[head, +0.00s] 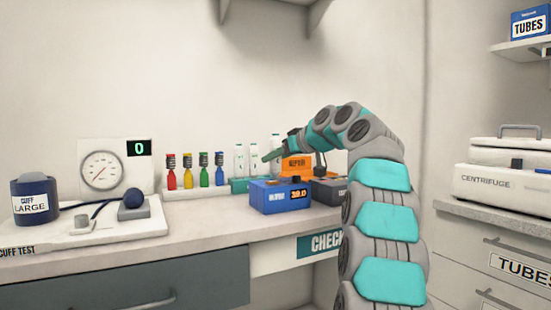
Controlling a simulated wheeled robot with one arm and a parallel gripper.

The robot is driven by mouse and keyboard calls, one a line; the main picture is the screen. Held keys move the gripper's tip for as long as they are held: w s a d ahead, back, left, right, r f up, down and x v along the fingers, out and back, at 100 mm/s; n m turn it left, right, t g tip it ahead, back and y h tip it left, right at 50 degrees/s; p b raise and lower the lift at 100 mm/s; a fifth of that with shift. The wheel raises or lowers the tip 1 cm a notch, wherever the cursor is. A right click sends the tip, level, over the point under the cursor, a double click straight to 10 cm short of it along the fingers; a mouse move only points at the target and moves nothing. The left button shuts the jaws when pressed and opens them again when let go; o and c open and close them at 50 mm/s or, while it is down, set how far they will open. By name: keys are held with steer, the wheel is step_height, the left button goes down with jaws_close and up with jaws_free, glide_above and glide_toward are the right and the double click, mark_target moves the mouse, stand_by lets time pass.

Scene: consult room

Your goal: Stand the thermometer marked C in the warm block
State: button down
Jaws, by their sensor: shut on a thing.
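My gripper (272,154) is shut on a white thermometer (275,141), held upright with its top above the others. Its letter is too small to read, and its lower part is hard to make out. Two similar white thermometers (239,158) (254,157) stand upright in a teal rack (239,186), left of my gripper. A blue block (266,198) with a lit display that seems to read 39.0 sits at the counter front, below my gripper. An orange block (297,162) stands behind it, and a dark grey block (328,192) is partly hidden by my arm. I cannot read which block is marked warm.
Several coloured bottles (204,177) stand in a white rack left of the teal rack. A gauge (101,170) and a cuff roll (34,200) are at the far left. A wall shelf (270,10) hangs above. The counter front (215,218) left of the blue block is clear.

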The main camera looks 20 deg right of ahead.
steer(key=shift+f+b, duration=0.55)
steer(key=shift+f, duration=0.05)
steer(key=shift+c, duration=1.8)
jaws_free()
steer(key=shift+s, duration=0.1)
steer(key=v, duration=0.7)
steer(key=shift+s+d+r+b, duration=0.1)
steer(key=shift+s+d+b, duration=0.1)
steer(key=shift+s+b, duration=0.1)
